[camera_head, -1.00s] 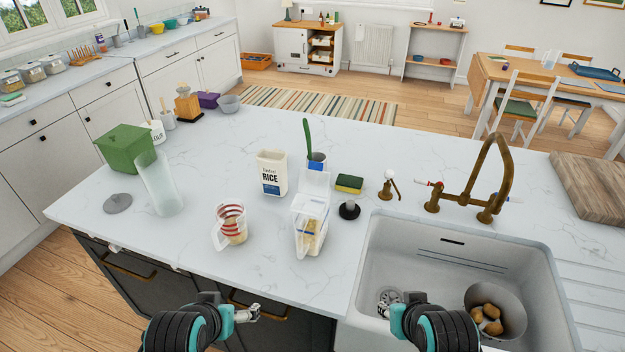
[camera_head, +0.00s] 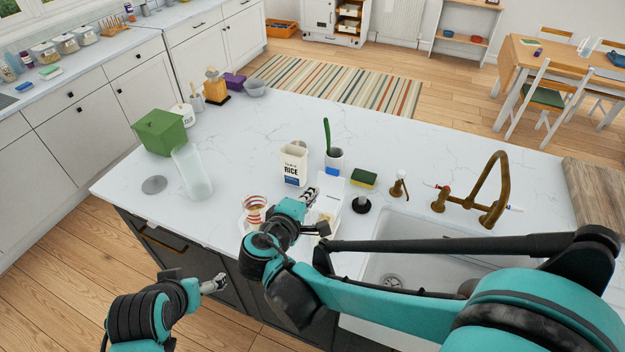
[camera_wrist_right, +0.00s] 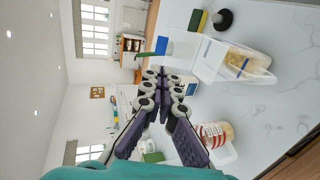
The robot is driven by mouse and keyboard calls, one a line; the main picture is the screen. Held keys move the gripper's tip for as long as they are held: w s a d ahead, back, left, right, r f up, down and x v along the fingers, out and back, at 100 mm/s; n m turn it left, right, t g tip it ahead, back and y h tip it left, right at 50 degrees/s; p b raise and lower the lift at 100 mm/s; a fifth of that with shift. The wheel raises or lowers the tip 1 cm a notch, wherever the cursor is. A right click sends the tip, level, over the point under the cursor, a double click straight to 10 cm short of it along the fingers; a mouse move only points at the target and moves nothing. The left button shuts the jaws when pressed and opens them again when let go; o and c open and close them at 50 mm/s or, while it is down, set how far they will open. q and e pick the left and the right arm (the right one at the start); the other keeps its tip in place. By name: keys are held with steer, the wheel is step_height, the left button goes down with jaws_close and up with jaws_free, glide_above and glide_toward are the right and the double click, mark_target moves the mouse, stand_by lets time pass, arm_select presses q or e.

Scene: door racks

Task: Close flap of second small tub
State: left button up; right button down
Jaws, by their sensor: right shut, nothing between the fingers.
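A clear small tub with pale yellow contents (camera_head: 325,213) stands on the counter, partly hidden by my right gripper in the head view. Its white flap (camera_head: 331,186) stands up, open, at the tub's far side. The right wrist view shows the tub (camera_wrist_right: 246,62) and flap (camera_wrist_right: 208,62) sideways. My right gripper (camera_head: 308,196) is shut and empty, just left of the flap; whether it touches cannot be told. It also shows in the wrist view (camera_wrist_right: 163,84). My left gripper (camera_head: 215,284) hangs low before the counter, away from the tub; its jaw state is unclear.
A rice carton (camera_head: 293,165) and a pot with a green-handled tool (camera_head: 334,158) stand behind the tub. A sponge (camera_head: 363,178) and a black stopper (camera_head: 361,205) lie right, near the sink (camera_head: 420,232).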

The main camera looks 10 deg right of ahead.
mark_target(333, 169)
steer(key=b+x, duration=0.1)
steer(key=x, duration=1.2)
steer(key=shift+w, duration=0.1)
steer(key=shift+w+d+g+y+p, duration=0.2)
steer(key=shift+g+y+p, duration=0.1)
steer(key=shift+w, duration=0.1)
steer(key=shift+w+d+g+y+p, duration=0.5)
steer(key=shift+w+g+y+p, duration=0.1)
steer(key=shift+g+p, duration=0.35)
steer(key=w+d+f+g+y, duration=0.1)
steer(key=f+g, duration=0.1)
steer(key=w+d+f+g+y, duration=0.1)
steer(key=w+g+y, duration=0.1)
steer(key=g, duration=0.1)
steer(key=w+d+f+g+y, duration=0.1)
steer(key=w+f+g+y, duration=0.1)
steer(key=g, duration=0.1)
steer(key=shift+f, duration=0.4)
steer(key=shift+d+f, duration=0.1)
